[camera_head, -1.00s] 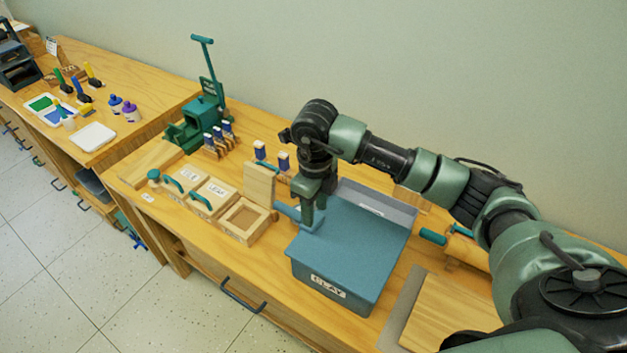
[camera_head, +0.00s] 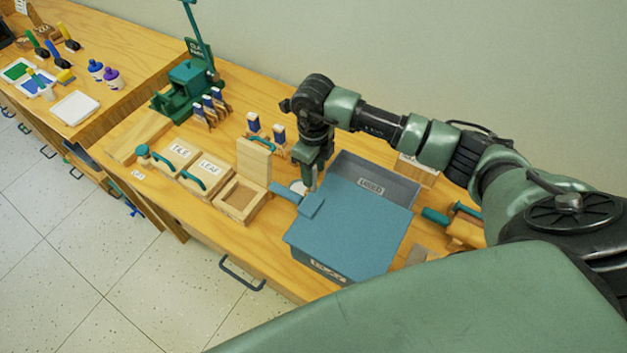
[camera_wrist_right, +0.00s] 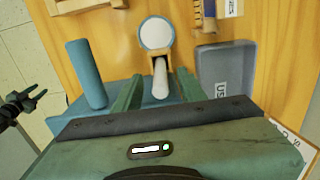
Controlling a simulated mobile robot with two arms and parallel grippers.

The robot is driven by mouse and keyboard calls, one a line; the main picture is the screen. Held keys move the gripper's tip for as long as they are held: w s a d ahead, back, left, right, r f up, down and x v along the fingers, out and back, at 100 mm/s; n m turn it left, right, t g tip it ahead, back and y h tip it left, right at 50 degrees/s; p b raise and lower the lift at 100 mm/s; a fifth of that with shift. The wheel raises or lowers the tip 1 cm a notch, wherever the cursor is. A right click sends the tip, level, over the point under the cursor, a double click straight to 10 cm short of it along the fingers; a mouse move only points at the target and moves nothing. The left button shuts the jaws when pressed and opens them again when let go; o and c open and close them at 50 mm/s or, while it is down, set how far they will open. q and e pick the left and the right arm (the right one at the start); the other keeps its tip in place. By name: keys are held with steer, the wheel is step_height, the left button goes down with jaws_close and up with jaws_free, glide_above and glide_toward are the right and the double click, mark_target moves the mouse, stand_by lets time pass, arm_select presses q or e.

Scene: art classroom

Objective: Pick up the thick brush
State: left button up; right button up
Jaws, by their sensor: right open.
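I cannot tell which tool is the thick brush. Brush-like tools with a green handle (camera_head: 32,40), a blue handle (camera_head: 52,48) and a yellow handle (camera_head: 68,35) stand on the far left table, well away from my right gripper. My right gripper (camera_head: 311,182) is open behind the blue clay bin, pointing down. In the right wrist view its fingers (camera_wrist_right: 160,92) stand either side of the pale handle of a white round-headed tool (camera_wrist_right: 156,34), with gaps visible. In that view, a dark green-pronged part at the left edge looks like my left gripper (camera_wrist_right: 34,98); its opening is unclear.
The blue clay bin (camera_head: 350,225) fills the space in front of my right gripper. A grey bin (camera_head: 375,185) stands behind it. Wooden trays (camera_head: 240,198), stamps (camera_head: 253,122) and a green press (camera_head: 188,88) crowd the bench to the left.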

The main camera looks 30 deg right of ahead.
step_height(320, 180, down, 2)
steer(key=shift+f, duration=0.1)
arm_select(q)
steer(key=shift+w+r, duration=0.25)
steer(key=shift+r, duration=0.2)
arm_select(e)
jaws_close()
arm_select(q)
steer(key=shift+w+d, duration=0.1)
